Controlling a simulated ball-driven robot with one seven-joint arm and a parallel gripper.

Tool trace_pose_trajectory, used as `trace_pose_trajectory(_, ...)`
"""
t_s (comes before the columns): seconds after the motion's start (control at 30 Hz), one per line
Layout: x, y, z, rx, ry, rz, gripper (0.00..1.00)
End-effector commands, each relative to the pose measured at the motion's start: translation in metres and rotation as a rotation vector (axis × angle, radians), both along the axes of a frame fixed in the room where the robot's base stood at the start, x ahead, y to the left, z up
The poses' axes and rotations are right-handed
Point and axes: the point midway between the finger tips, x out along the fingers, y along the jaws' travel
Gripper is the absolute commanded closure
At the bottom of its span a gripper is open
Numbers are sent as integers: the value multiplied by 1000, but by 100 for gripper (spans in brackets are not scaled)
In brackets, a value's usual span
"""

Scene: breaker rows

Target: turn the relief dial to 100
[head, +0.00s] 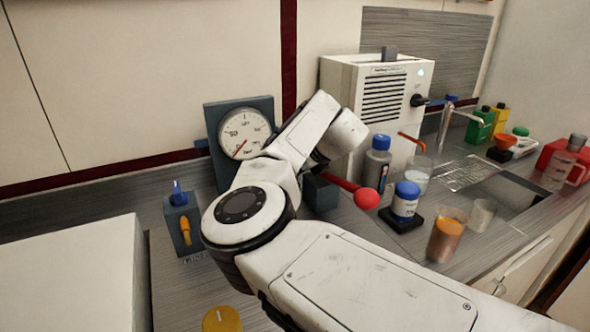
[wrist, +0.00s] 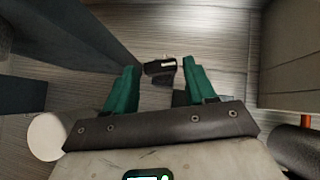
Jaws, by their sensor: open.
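A round pressure gauge (head: 245,134) with a white face and red needle stands on a dark blue-grey panel behind my arm. In the wrist view, my gripper (wrist: 152,84) has its green fingers spread apart. A small black knob-like part with a pale mark (wrist: 160,67) shows beyond and between the fingertips, and the fingers are not closed on it. It may be the relief dial, but no numbers can be read on it. In the head view my arm hides the gripper and this part. A yellow round knob (head: 222,319) is at the bottom edge.
A red ball-ended lever (head: 367,198) sticks out beside my arm. A block with blue and yellow handles (head: 182,225) stands left. A white vented machine (head: 378,95), blue-capped bottles (head: 406,201) and a beaker of orange liquid (head: 446,237) are right. A white box (head: 70,275) fills the lower left.

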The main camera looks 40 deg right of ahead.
Motion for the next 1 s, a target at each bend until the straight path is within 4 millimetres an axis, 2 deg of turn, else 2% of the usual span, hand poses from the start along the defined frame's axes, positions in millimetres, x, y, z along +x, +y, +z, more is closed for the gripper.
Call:
trace_pose_trajectory(0.2, -31, 0, 32, -2, -4, -4, 45)
trace_pose_trajectory(0.43, -55, 0, 56, -2, -2, -2, 45)
trace_pose_trajectory(0.6, -62, 1, 62, -1, -1, -1, 45)
trace_pose_trajectory(0.9, -63, 1, 63, -1, -1, 0, 45)
trace_pose_trajectory(1.0, -63, 1, 71, -1, -1, 0, 45)
